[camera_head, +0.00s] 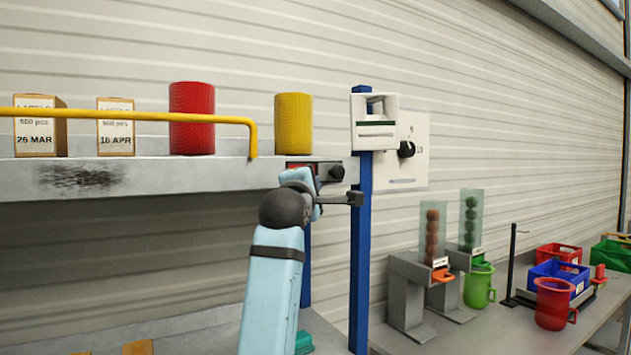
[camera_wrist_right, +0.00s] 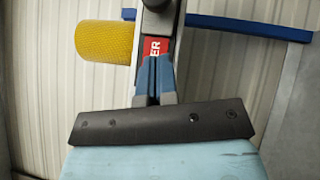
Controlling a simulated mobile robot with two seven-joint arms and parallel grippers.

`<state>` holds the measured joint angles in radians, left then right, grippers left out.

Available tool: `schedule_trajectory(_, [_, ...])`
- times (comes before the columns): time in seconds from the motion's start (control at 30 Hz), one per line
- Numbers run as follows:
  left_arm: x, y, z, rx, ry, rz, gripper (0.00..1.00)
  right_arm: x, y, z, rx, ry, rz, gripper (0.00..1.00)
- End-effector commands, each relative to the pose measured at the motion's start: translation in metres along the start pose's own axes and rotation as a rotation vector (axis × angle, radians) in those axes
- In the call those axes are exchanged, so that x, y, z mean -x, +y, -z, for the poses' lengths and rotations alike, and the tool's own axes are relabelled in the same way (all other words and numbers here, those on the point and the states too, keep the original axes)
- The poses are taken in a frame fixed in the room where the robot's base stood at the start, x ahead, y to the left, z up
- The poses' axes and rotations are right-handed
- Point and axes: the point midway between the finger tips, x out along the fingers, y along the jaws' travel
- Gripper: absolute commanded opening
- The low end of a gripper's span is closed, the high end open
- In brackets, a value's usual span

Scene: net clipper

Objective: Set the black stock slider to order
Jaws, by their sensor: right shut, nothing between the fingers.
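The black stock slider is a dark rail with a round black knob (camera_head: 336,172) on the shelf's front edge, next to the blue post. A red label (camera_head: 300,166) shows at the rail's left part. In the right wrist view the knob end (camera_wrist_right: 158,6) is at the top, and the red label (camera_wrist_right: 152,48) ends in "ER". My right gripper (camera_wrist_right: 155,62) is shut and empty, its fingers pointing along the rail over the label, apart from the knob and to its left in the head view. They hide part of the label; contact cannot be told. My left gripper is not in view.
A yellow roll (camera_head: 293,124) and a red roll (camera_head: 192,118) stand on the shelf (camera_head: 230,174). A yellow rail (camera_head: 130,115) runs in front. The blue post (camera_head: 361,250) carries a white holder (camera_head: 374,122). A bench (camera_head: 480,335) with dispensers and crates is at right.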

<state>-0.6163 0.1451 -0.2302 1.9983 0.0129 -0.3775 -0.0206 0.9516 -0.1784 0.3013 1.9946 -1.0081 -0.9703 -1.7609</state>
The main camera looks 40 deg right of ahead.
Motion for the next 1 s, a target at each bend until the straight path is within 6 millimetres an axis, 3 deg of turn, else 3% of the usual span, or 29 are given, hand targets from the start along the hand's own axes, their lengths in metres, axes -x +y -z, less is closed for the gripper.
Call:
schedule_trajectory(0.03, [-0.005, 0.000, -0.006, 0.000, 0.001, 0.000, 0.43, 0.016, -0.005, 0.001, -0.003, 0.003, -0.001, 0.00])
schedule_trajectory(0.2, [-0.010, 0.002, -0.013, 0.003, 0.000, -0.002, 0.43, 0.053, -0.004, 0.001, -0.002, 0.003, -0.001, 0.00])
schedule_trajectory(0.4, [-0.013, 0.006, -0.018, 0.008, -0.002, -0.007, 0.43, 0.079, -0.002, 0.001, -0.002, 0.003, -0.001, 0.00])
schedule_trajectory(1.0, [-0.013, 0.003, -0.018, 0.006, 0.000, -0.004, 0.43, 0.085, -0.001, 0.000, -0.001, 0.001, 0.000, 0.00])
